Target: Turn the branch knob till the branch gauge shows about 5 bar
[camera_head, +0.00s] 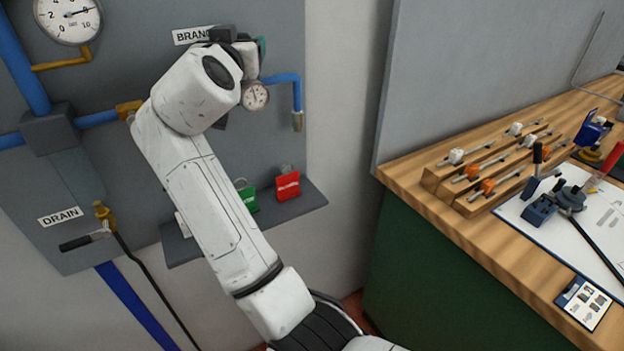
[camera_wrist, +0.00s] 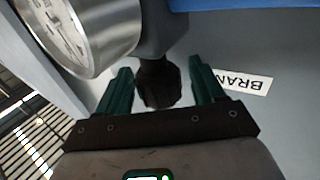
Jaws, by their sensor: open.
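The branch knob (camera_wrist: 158,88) is dark and shows in the wrist view between the two green fingers of my gripper (camera_wrist: 160,68). The jaws are open, with a gap visible on each side of the knob. The branch gauge (camera_wrist: 72,28) is the round metal-rimmed dial at the upper left there, seen at a steep angle and cut off. In the head view the branch gauge (camera_head: 256,96) is small, just below my gripper (camera_head: 262,48); its reading is too small to tell. My arm hides the knob in that view.
A larger gauge (camera_head: 68,14) is at the top left of the grey panel. Below the branch are a shelf (camera_head: 312,197) with a red padlock (camera_head: 287,185) and a green padlock (camera_head: 247,198). A drain valve (camera_head: 86,240) is at lower left. A workbench (camera_head: 480,240) stands right.

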